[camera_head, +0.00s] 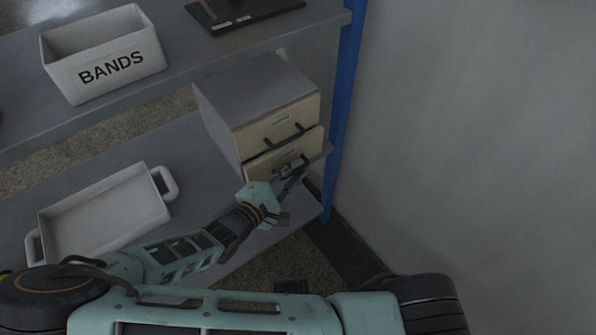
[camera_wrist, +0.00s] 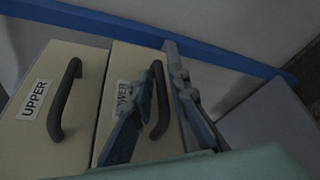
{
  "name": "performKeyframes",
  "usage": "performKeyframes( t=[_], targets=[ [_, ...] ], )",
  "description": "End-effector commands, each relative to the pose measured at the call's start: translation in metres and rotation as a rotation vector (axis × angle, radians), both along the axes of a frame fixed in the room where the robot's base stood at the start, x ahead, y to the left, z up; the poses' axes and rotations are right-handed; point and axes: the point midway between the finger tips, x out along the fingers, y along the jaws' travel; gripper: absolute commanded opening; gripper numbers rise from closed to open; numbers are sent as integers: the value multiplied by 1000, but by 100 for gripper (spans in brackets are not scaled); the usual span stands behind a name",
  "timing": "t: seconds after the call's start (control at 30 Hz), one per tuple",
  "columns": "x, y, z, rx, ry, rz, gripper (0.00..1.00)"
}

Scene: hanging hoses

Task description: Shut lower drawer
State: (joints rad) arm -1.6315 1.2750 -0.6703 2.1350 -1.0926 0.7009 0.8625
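A small drawer unit with a grey top (camera_head: 255,90) stands at the right end of the lower shelf. Its upper drawer (camera_head: 262,131) has a cream front and dark handle; the wrist view shows its UPPER label (camera_wrist: 34,98). The lower drawer (camera_head: 258,167) sits below it, its front appearing slightly forward; how far is unclear. In the wrist view its label (camera_wrist: 122,92) is partly hidden by a finger. My gripper (camera_head: 300,163) is at the lower drawer's front. Its fingers (camera_wrist: 168,68) are partly apart, with the lower handle (camera_wrist: 161,115) appearing between them; contact is unclear.
A blue post (camera_head: 346,85) rises just right of the drawers, with a grey wall (camera_head: 470,120) beyond. A white BANDS bin (camera_head: 108,75) and a dark flat object (camera_head: 240,12) are on the upper shelf. A white handled tray (camera_head: 157,205) lies on the lower shelf.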

Motion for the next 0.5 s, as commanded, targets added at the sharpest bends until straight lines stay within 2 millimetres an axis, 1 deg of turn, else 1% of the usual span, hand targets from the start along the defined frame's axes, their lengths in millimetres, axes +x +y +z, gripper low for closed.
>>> performKeyframes(
  t=[0.13, 0.43, 0.47, 0.5],
  targets=[
    [9, -7, -3, -1, 0, -1, 16],
    [11, -8, -3, 0, 0, 0, 16],
    [11, -8, -3, 0, 1, -1, 14],
    [11, -8, -3, 0, 1, -1, 9]
  ],
)
